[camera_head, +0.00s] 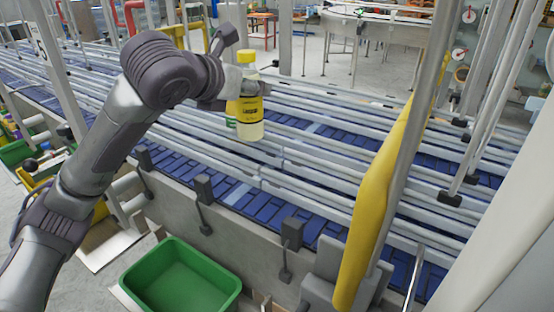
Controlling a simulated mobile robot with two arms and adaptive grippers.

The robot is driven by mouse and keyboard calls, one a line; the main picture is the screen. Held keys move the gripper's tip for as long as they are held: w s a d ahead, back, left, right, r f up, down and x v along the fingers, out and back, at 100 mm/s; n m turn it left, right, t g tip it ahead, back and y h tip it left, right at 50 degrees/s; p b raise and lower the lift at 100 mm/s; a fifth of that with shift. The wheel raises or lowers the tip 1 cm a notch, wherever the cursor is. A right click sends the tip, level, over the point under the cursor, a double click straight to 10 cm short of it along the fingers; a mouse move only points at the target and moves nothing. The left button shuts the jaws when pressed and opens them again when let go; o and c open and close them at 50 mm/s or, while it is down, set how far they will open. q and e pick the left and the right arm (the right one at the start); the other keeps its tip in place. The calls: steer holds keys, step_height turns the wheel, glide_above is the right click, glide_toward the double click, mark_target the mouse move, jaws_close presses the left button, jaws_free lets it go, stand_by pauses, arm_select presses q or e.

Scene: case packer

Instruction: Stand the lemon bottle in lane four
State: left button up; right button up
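The lemon bottle (249,112) has a yellow cap, a yellow label and pale yellow contents. It is upright, above the conveyor lanes. My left gripper (237,90) reaches it from the left and is shut on its upper body; the fingers are partly hidden by the bottle and wrist. The lanes are blue belts (240,197) divided by long grey rails (330,201). The bottle's base seems clear of the belts, and I cannot tell which lane is directly under it. My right gripper is out of view.
A green bin (182,281) stands in front of the conveyor. A yellow padded post (376,205) rises at the right, beside slanting metal poles. Small dark brackets (291,232) line the near conveyor edge.

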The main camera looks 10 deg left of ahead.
mark_target(243, 134)
arm_select(q)
steer(key=shift+s+f, duration=0.1)
steer(key=shift+f, duration=0.55)
steer(key=f, duration=0.2)
steer(key=s+f, duration=0.1)
steer(key=f, duration=0.1)
steer(key=shift+s+a+p, duration=0.1)
steer(key=shift+a+p, duration=0.15)
steer(key=shift+p, duration=0.1)
steer(key=f, duration=0.3)
steer(key=shift+w+d+f, duration=0.15)
steer(key=shift+w+f, duration=0.1)
steer(key=shift+f, duration=0.05)
steer(key=shift+s+f, duration=0.1)
steer(key=o, duration=1)
steer(key=shift+f, duration=0.15)
steer(key=o, duration=0.4)
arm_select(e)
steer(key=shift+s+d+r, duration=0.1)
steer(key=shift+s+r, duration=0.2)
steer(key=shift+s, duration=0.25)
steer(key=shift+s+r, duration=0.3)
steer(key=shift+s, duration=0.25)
